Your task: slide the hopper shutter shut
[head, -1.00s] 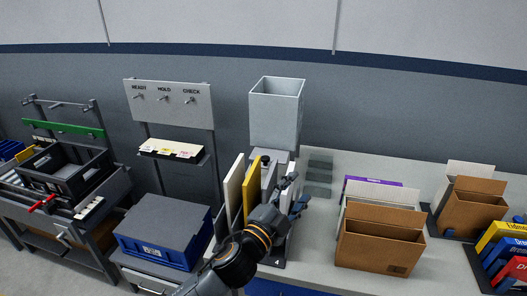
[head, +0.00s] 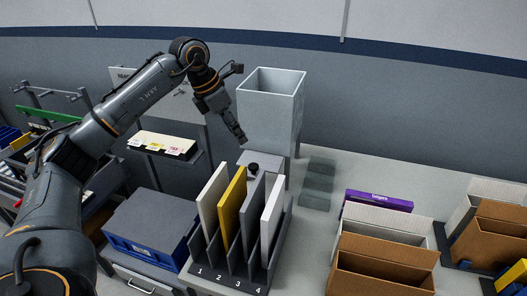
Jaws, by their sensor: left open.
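The hopper (head: 268,118) is a tall light-grey open-topped box at the back of the bench. Under its front is a grey plate with a black knob (head: 253,168), apparently the shutter; how far it is slid is unclear, as panels partly cover it. My left gripper (head: 236,104) is up at the hopper's left side, fingers spread and empty, one finger pointing down toward the knob but above it. Whether it touches the hopper wall cannot be told. My right gripper is not in view.
A rack (head: 241,272) numbered 1 to 4 holds upright white, yellow and grey panels just in front of the knob. A blue bin with a grey top (head: 150,232) stands left. Cardboard boxes (head: 385,262) and a purple box (head: 378,201) stand right. Dark translucent pads (head: 318,183) lie right of the hopper.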

